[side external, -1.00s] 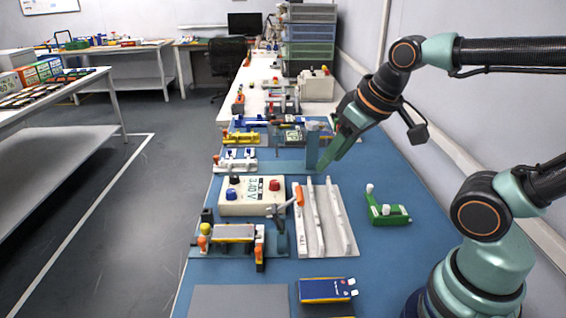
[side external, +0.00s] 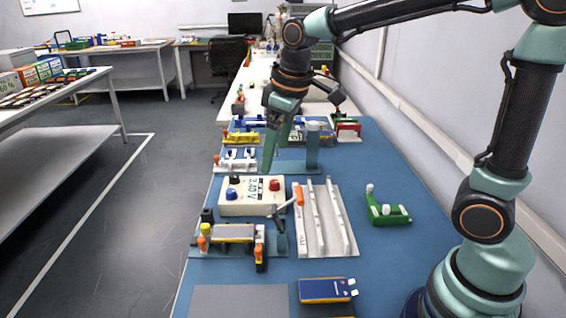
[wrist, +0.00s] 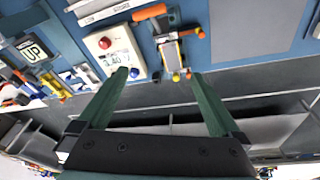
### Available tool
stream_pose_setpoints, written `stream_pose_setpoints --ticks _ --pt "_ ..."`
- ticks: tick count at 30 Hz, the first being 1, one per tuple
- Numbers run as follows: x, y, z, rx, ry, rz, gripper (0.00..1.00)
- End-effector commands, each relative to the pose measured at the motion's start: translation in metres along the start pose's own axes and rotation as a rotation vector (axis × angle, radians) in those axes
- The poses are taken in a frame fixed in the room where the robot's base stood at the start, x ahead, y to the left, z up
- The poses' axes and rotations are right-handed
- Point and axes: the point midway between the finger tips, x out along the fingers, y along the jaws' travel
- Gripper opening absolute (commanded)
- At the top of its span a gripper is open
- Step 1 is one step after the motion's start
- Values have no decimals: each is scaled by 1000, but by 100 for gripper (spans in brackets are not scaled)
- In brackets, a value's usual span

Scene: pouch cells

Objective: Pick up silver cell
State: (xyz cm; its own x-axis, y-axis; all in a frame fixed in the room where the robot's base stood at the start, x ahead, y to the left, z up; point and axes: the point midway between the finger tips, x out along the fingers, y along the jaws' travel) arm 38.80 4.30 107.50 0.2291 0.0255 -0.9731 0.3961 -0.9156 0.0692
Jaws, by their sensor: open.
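The silver cell (side external: 233,233) lies flat in a clamp fixture (side external: 280,243) with orange and yellow knobs, at the near left of the blue bench. In the wrist view the silver cell (wrist: 172,54) shows between and beyond my two green fingertips. My gripper (side external: 270,165) points down behind the cream meter box, farther back than the cell and above the bench. In the wrist view my gripper (wrist: 160,76) is open, with nothing between its fingers.
The cream meter box (side external: 248,205) stands between my gripper and the fixture. A white slotted rack (side external: 325,240) is right of the fixture. A blue cell (side external: 327,290) lies in front. A grey post (side external: 312,147) and a green clamp (side external: 386,210) stand rightward.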

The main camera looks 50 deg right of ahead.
Motion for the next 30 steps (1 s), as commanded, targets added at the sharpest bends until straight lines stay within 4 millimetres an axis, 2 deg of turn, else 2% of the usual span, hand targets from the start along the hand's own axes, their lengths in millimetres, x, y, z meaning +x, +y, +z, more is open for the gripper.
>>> stream_pose_setpoints --ticks 6,13,22,30 --pt "45 -9 -41 -174 -105 -50 100" --pt "91 -21 -66 -317 -182 -94 100" --pt "119 -27 -70 -371 -210 -112 100" --pt "162 -30 -60 -369 -210 -112 100"
